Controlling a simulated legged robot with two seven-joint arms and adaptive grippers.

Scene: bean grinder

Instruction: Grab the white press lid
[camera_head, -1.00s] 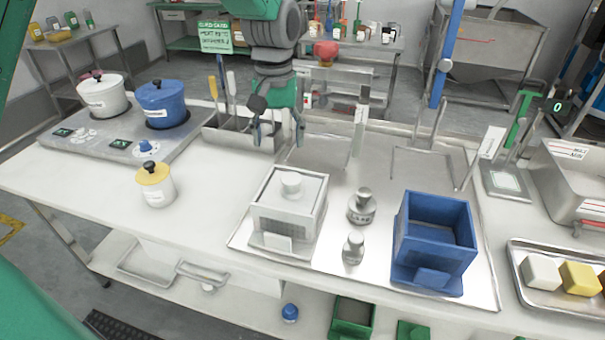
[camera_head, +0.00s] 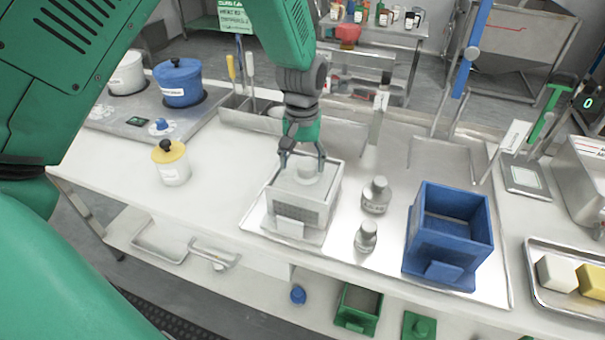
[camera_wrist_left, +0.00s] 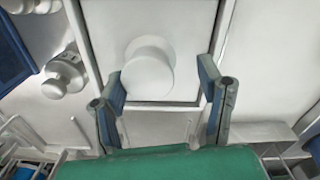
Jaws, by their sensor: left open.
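The white press lid (camera_head: 292,180) sits in the top of the white press box (camera_head: 300,212) on the metal tray; its round white knob (camera_head: 308,169) stands up from the middle. In the left wrist view the knob (camera_wrist_left: 148,70) shows just ahead of the fingers, on the flat lid (camera_wrist_left: 150,125). My left gripper (camera_head: 304,166) is open above the lid, with its fingers pointing down around the knob area. In the left wrist view its two fingers (camera_wrist_left: 166,100) are spread, with nothing held between them. My right gripper is not in view.
Two metal weights (camera_head: 376,196) (camera_head: 366,237) stand just right of the white box. A blue open box (camera_head: 450,228) is further right on the tray. A yellow-lidded jar (camera_head: 171,163) and blue pot (camera_head: 180,83) are left.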

